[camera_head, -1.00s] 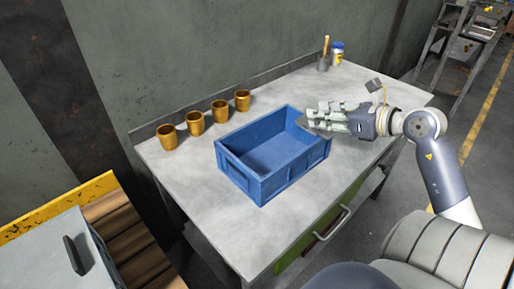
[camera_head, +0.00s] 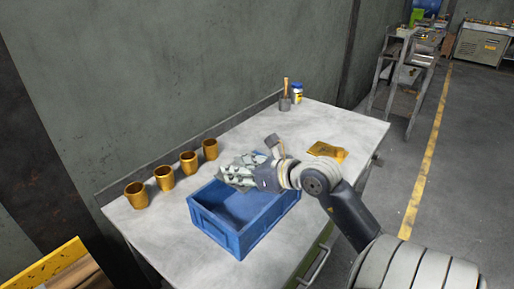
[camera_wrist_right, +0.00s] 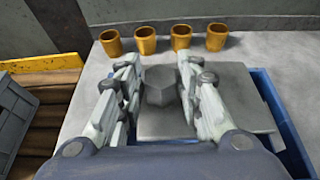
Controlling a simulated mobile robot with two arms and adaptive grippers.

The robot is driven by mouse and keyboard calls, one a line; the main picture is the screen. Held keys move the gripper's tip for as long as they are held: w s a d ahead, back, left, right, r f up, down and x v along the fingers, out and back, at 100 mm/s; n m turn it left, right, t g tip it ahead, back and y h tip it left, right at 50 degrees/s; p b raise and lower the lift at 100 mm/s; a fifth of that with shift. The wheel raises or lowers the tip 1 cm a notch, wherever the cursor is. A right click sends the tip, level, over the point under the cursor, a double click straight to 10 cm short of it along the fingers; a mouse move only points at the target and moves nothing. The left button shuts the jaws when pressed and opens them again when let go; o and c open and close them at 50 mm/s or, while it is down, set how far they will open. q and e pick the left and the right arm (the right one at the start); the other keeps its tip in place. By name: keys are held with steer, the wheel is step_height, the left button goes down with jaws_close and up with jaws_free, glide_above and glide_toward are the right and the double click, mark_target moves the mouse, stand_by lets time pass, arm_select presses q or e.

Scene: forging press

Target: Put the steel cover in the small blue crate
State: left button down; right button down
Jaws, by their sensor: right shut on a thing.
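The steel cover (camera_wrist_right: 240,95) is a flat grey plate with a faceted knob, seen in the right wrist view. My right gripper (camera_head: 238,170) is shut on its knob; the fingers (camera_wrist_right: 159,75) stand on both sides of it. In the head view the gripper hides the cover. The small blue crate (camera_head: 237,238) stands on the table, with no contents visible in the part I see. The gripper and cover are above the crate's far part. The crate also shows beneath the plate in the wrist view (camera_wrist_right: 288,125). My left gripper is not in view.
Several brass cups (camera_head: 164,178) stand in a row along the wall side of the grey table (camera_head: 150,228). A dark pot (camera_head: 285,103) and a small jar (camera_head: 297,93) stand at the far end. A flat brass-coloured piece (camera_head: 327,150) lies right of my wrist.

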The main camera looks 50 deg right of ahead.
steer(key=w+a+f, duration=0.1)
steer(key=w+a+f+p, duration=0.1)
steer(key=a+f, duration=0.1)
steer(key=shift+a+f, duration=0.15)
steer(key=shift+f, duration=0.05)
stand_by(0.4)
steer(key=shift+f, duration=0.25)
steer(key=c, duration=1.1)
jaws_free()
steer(key=shift+f, duration=0.1)
steer(key=shift+s+a, duration=0.1)
